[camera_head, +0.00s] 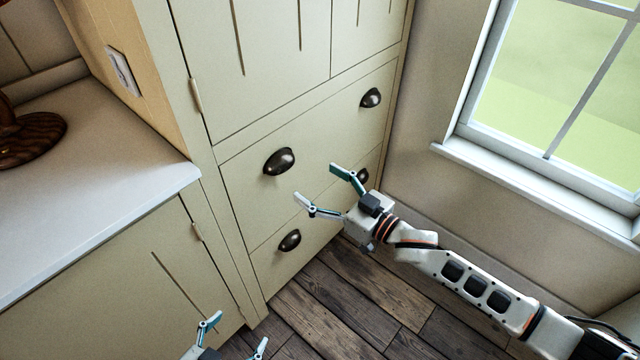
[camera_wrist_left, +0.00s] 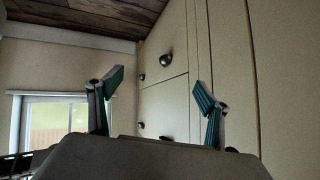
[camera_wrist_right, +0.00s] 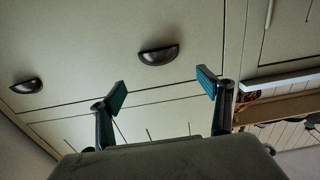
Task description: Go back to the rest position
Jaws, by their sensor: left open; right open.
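My right gripper (camera_head: 318,188) is open and empty in the head view, in front of the cream drawers (camera_head: 310,140). Its spread fingers also show in the right wrist view (camera_wrist_right: 160,90), below a dark cup handle (camera_wrist_right: 158,55) in that picture. My left gripper (camera_head: 236,335) is open and empty at the bottom edge of the head view, near the lower cabinet; most of its arm is out of the picture. Its spread fingers also show in the left wrist view (camera_wrist_left: 158,90). Neither gripper holds anything.
A pale countertop (camera_head: 90,190) with a dark wooden object (camera_head: 30,140) is at the left. The drawers look shut and bear dark cup handles (camera_head: 279,161). A window (camera_head: 560,90) is at the right. Dark plank floor (camera_head: 350,300) is clear between the cabinets and my right arm.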

